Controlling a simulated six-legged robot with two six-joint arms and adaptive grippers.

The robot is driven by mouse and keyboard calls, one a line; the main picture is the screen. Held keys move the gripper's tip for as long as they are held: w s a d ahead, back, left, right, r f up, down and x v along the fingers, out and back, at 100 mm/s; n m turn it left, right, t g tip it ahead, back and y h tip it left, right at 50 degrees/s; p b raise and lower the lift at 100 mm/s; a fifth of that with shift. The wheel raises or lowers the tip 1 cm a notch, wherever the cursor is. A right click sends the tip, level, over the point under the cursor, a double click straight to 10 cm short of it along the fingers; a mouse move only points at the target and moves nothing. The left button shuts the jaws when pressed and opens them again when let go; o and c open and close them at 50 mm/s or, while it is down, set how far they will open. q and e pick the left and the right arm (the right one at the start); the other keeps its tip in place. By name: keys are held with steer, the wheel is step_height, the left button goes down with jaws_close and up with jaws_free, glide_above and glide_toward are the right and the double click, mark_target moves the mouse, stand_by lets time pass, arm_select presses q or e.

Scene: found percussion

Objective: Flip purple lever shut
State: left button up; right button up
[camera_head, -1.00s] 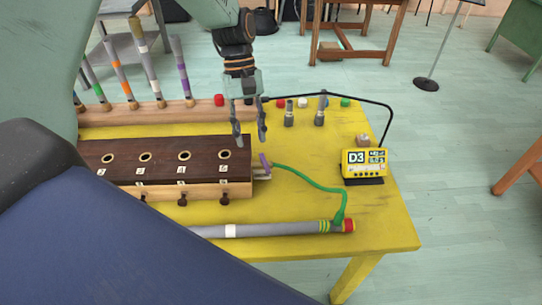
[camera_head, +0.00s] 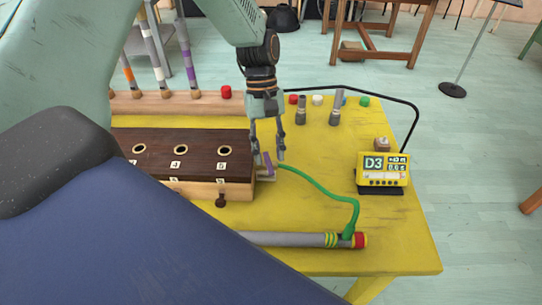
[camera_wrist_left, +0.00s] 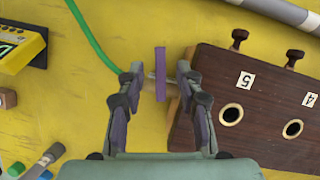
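The purple lever (camera_head: 267,162) sits at the right end of the dark wooden box (camera_head: 182,155), where the green hose (camera_head: 325,190) joins. In the left wrist view the lever (camera_wrist_left: 160,72) stands between and just beyond the fingertips, crosswise to the hose line. My left gripper (camera_head: 268,157) is open and points down over the lever; in the wrist view its two fingers (camera_wrist_left: 160,88) lie on either side of the lever and its pale fitting. I cannot tell whether a finger touches the lever. My right gripper does not show.
A yellow tuner (camera_head: 384,172) reading D3 stands right of the lever. Small coloured caps and two short grey tubes (camera_head: 336,107) stand behind. The yellow table (camera_head: 400,235) is bare at the right front.

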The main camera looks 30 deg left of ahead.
arm_select(q)
steer(key=shift+x, duration=0.8)
steer(key=shift+s, duration=0.2)
steer(key=shift+c, duration=0.2)
